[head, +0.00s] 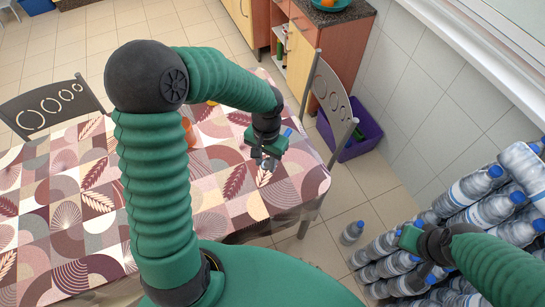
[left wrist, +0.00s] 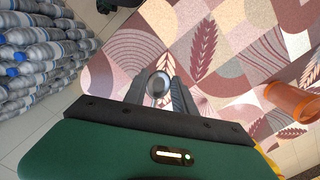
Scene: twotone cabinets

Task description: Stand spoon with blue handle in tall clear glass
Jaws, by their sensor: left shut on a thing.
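My left gripper (head: 264,162) points down over the near right part of the patterned table. It is shut on the spoon; in the left wrist view the spoon's round grey metal end (left wrist: 159,84) shows between the two dark fingers. A small blue patch (head: 288,132) beside the gripper in the head view may be the spoon's handle. Most of the spoon is hidden by the gripper. I cannot make out the tall clear glass in either view. My right gripper (head: 424,276) hangs off the table in front of the bottles; its fingers are too unclear to read.
The patterned tablecloth (head: 60,210) is largely bare on the left. Chairs (head: 330,90) stand at the table's edges. A purple crate (head: 352,140) and stacked water bottles (head: 475,185) are to the right.

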